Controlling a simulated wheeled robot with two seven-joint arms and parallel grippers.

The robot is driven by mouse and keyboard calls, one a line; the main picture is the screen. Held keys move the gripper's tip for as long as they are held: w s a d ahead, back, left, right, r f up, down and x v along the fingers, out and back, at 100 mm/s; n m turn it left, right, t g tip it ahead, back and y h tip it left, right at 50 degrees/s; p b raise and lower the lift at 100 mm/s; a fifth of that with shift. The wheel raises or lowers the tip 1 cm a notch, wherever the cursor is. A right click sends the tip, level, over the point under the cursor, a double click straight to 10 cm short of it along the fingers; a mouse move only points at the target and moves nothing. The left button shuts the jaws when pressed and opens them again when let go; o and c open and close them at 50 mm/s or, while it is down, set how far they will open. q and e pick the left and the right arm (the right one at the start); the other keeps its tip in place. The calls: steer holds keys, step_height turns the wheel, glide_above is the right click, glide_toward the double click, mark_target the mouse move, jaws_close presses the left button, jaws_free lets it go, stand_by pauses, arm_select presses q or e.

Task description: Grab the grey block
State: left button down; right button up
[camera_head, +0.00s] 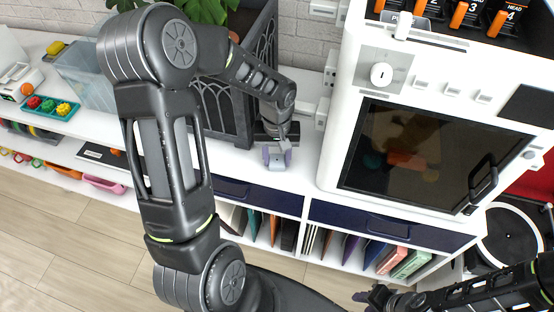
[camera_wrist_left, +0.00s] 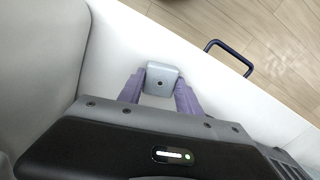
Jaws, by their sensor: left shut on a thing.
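The grey block (camera_wrist_left: 161,79) is a small box with a dark dot on its face, on the white shelf top. In the left wrist view it sits between the two purple fingers of my left gripper (camera_wrist_left: 158,96), which is shut on it. In the head view the block (camera_head: 277,160) shows between the fingers of my left gripper (camera_head: 277,155), near the front edge of the white top. I cannot tell whether it touches the surface. My right gripper (camera_head: 372,297) is at the bottom of the head view, in front of the shelf; its finger opening is unclear.
A large white machine (camera_head: 345,120) with a dark window stands just right of the block. A dark planter (camera_head: 262,50) stands behind my left arm. A clear bin (camera_head: 92,82) and a tray of coloured pieces (camera_head: 48,107) are at the left. Dark blue drawers (camera_head: 258,196) lie below the top.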

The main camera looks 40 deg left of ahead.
mark_target(277, 160)
arm_select(q)
steer(key=shift+r, duration=0.15)
step_height(277, 160, up, 10)
steer(key=b, duration=0.1)
stand_by(0.8)
